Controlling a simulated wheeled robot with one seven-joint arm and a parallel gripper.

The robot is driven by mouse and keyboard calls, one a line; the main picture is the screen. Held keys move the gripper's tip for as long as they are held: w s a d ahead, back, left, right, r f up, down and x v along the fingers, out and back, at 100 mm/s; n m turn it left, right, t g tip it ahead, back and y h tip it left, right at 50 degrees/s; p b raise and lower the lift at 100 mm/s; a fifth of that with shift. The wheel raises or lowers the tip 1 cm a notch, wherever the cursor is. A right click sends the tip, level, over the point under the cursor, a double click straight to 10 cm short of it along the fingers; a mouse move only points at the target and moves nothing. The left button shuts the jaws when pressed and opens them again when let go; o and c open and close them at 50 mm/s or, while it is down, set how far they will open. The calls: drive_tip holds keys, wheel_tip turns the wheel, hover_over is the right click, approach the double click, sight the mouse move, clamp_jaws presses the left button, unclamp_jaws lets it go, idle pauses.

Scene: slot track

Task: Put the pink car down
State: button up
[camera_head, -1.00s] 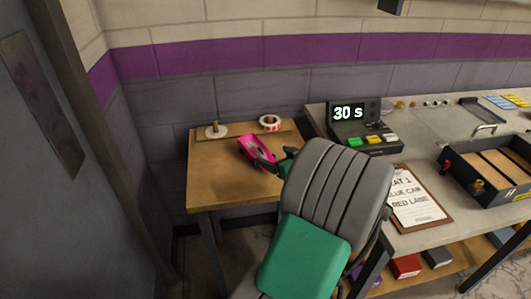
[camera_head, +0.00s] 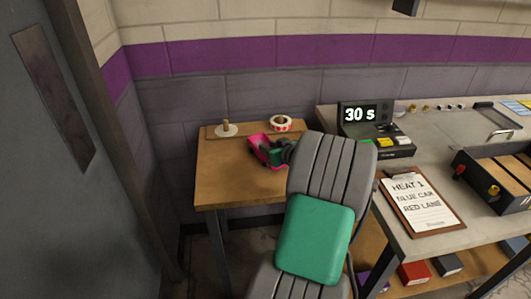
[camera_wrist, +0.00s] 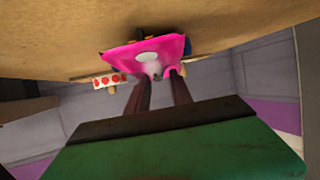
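The pink car (camera_head: 257,148) is over the wooden side table (camera_head: 225,180), near its middle right, partly hidden by my gripper (camera_head: 280,152). In the wrist view the pink car (camera_wrist: 125,55) lies at the ends of the two dark fingers of my gripper (camera_wrist: 163,76), with a pale oval mark on its body. The fingers are close together with part of the car between them, so the gripper looks shut on it. The car is very close to the tabletop; I cannot tell whether its wheels touch.
A white disc with a peg (camera_head: 227,129) and a red-and-white tape roll (camera_head: 281,122) stand behind the car. The side table's front left is clear. To the right are the timer box (camera_head: 372,130), a clipboard (camera_head: 420,202) and a black tray (camera_head: 495,180) on the grey bench.

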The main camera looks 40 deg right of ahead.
clamp_jaws()
idle(0.5)
